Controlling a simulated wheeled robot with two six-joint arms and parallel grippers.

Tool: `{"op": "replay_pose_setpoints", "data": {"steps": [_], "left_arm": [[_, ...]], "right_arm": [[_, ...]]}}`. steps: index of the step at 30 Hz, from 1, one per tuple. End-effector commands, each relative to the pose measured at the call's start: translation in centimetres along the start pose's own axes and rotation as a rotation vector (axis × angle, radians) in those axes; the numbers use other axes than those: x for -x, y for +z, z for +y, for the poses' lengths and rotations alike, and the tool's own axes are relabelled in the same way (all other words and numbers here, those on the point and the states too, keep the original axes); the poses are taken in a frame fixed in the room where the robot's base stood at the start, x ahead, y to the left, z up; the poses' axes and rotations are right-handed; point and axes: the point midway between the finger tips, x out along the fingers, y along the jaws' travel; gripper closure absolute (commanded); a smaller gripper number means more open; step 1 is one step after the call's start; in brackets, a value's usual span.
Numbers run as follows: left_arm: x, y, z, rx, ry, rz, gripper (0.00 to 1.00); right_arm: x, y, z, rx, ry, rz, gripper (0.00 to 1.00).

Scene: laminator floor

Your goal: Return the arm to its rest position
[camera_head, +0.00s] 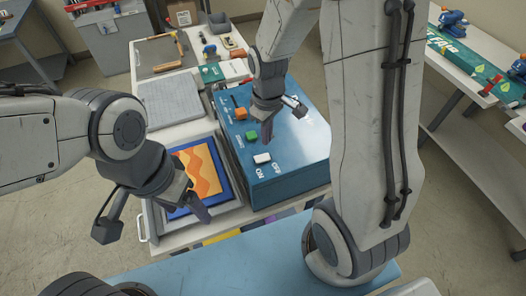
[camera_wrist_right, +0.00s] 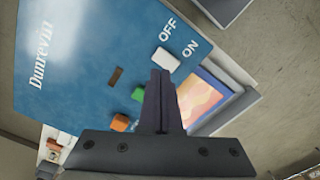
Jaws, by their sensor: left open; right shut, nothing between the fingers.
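My right gripper (camera_head: 266,128) comes down from the top of the head view and hangs over the blue laminator (camera_head: 300,165), near its controls. In the right wrist view its fingers (camera_wrist_right: 160,75) are together and empty, in front of the laminator's blue panel (camera_wrist_right: 85,60). The panel carries a white OFF/ON switch (camera_head: 262,158), a green button (camera_head: 252,135) and an orange knob (camera_head: 240,113). I cannot tell whether the fingertips touch the panel. My left gripper (camera_head: 196,208) is open and empty, in front of the orange-and-yellow picture (camera_head: 197,168) in the tray.
A grey board (camera_head: 169,102) and small tools lie on the white table behind. A light-blue surface (camera_head: 255,262) is in front. A white bench (camera_head: 468,70) with a green strip stands at the right. A grey cabinet (camera_head: 114,45) stands at the back left.

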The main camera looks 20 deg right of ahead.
Motion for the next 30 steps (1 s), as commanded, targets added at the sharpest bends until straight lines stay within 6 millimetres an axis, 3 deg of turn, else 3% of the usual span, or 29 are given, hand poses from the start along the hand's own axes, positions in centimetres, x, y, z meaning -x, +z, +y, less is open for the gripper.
{"op": "replay_pose_setpoints", "data": {"steps": [16,19,22,25,30], "left_arm": [[0.2,0.0,0.0,0.001,0.0,0.0,0.25],[-0.8,0.0,-0.1,0.001,0.0,0.0,0.25],[-3.2,0.2,-0.2,0.002,0.0,0.0,0.25],[-6.3,0.3,-0.5,0.004,0.0,0.0,0.25],[-10.6,0.6,-0.8,0.007,0.0,-0.001,0.25]], "right_arm": [[0.3,0.0,0.0,0.0,0.0,0.0,1.0],[0.0,-0.1,-1.1,0.006,0.0,0.005,1.0],[-0.4,-0.2,-4.5,0.023,-0.002,0.019,1.0],[-0.9,0.8,-9.4,0.043,-0.012,0.036,1.0],[-1.9,4.6,-16.3,0.067,-0.043,0.053,1.0]]}}
